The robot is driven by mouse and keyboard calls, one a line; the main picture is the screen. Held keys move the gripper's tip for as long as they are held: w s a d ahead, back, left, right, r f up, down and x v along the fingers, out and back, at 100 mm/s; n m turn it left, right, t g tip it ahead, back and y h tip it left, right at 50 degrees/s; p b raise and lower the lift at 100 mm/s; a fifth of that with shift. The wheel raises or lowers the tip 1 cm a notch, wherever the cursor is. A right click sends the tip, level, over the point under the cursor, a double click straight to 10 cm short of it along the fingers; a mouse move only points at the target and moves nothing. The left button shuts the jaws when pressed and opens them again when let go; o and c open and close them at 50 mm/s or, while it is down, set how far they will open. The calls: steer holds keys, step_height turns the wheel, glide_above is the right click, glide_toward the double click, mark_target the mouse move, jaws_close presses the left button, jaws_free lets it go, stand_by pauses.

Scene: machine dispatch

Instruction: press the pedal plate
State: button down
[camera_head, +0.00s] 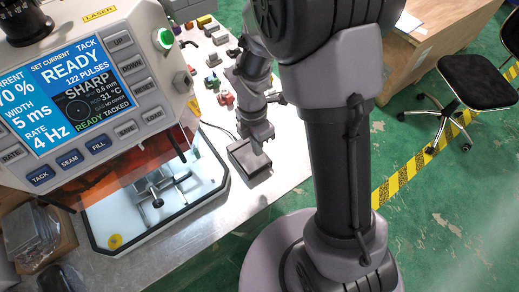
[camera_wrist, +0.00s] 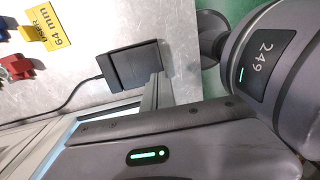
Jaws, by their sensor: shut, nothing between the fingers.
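The pedal is a small dark box with a sloped plate (camera_head: 242,163) on the metal bench, right of the laser machine. It also shows in the wrist view, where its dark plate (camera_wrist: 128,66) lies at upper centre with a cable running off to the left. My gripper (camera_head: 259,150) points down over the pedal's right part, its fingers shut and empty. In the wrist view my fingertips (camera_wrist: 157,82) show at the pedal's lower right edge and hide a little of it. I cannot tell whether they touch the plate.
The laser machine (camera_head: 130,62) with its lit screen and glass-fronted chamber stands close on the left. Several coloured parts (camera_head: 212,62) lie on the bench behind the pedal. A wooden desk and a black chair (camera_head: 478,80) stand at right.

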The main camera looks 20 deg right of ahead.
step_height(320, 180, up, 5)
steer(key=shift+f+p, duration=0.2)
steer(key=shift+p, duration=0.45)
